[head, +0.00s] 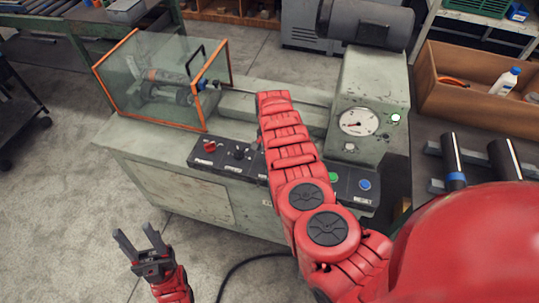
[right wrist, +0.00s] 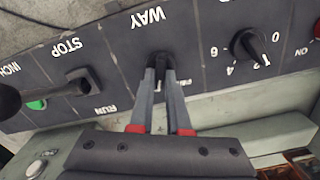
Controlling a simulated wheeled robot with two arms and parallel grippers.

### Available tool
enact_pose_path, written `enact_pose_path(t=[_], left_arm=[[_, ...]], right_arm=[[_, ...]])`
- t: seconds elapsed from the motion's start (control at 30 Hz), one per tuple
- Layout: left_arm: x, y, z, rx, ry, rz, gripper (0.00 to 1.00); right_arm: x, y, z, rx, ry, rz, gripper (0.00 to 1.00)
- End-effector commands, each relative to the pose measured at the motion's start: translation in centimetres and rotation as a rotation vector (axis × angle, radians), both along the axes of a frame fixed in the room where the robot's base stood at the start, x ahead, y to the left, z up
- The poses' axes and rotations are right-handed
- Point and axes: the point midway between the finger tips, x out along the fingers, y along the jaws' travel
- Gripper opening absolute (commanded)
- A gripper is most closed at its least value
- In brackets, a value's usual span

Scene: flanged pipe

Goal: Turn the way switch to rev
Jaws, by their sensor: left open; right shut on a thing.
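The way switch (right wrist: 160,62) is a small black knob on the dark control panel, under the white word WAY in the right wrist view. My right gripper (right wrist: 161,76) is shut on it, one grey finger on each side. The fingers partly cover the switch and a smaller label below, so I cannot tell which way it points. In the head view my red right arm reaches over the panel (head: 220,158) and hides the switch and the right gripper. My left gripper (head: 146,245) is open and empty, above the floor at the lower left, away from the machine.
A numbered dial (right wrist: 258,48) sits right of the switch in the right wrist view; a STOP/RUN lever (right wrist: 80,82) is left of it. The head view shows a red switch (head: 209,146), green button (head: 333,177), blue RESET button (head: 365,184) and clear guard box (head: 160,80).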

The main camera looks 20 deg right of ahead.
Motion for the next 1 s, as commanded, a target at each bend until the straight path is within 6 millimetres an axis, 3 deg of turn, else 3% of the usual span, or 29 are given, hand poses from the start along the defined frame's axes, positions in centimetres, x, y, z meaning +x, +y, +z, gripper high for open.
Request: enact_pose_path(t=[0.43,1.0], left_arm=[[0.0,0.0,-1.4,0.000,0.000,0.000,0.50],[0.0,0.0,-1.5,0.000,0.000,0.000,0.50]], right_arm=[[0.1,0.0,0.1,0.001,-0.006,-0.228,0.00],[0.0,-0.1,0.1,0.000,-0.004,-0.263,0.00]])
